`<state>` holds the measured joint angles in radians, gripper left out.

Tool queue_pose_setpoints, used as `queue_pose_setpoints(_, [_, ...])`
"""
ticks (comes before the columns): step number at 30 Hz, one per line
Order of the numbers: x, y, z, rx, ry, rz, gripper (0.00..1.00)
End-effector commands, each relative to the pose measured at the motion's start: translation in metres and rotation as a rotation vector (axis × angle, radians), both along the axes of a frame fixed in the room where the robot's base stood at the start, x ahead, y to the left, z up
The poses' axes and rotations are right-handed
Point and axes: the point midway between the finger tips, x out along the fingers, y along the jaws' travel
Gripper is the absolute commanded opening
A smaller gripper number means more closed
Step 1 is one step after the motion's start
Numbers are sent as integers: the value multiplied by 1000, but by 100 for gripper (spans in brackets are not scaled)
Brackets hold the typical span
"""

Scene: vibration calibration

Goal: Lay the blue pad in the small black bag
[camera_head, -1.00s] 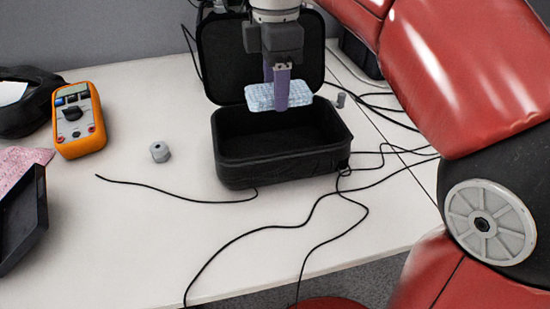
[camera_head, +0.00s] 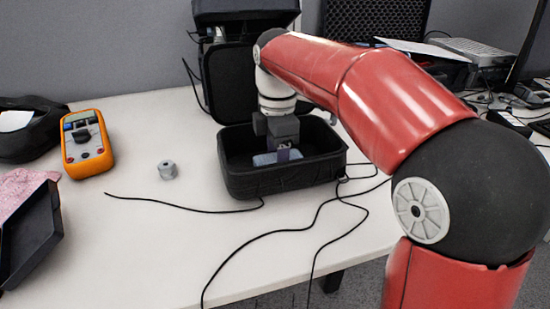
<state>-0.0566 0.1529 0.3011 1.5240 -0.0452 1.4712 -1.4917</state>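The small black bag (camera_head: 285,182) stands open on the white table, its lid raised at the back. The blue pad (camera_head: 264,159) is inside the bag's opening, below the rim, and only a part of it shows. The pad appears to be between the fingers. The bag's front wall and the gripper hide the rest of the pad, and I cannot see whether it touches the bag's floor.
A dark tray (camera_head: 32,235) and a pink cloth (camera_head: 15,190) are at the far left. Black cables (camera_head: 250,238) run across the table in front. The front middle is otherwise clear.

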Motion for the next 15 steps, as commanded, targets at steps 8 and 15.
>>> queue_pose_setpoints(8, [0,0,-2,0,0,0,64])
queue_pose_setpoints(15, [0,0,-2,0,0,0,75])
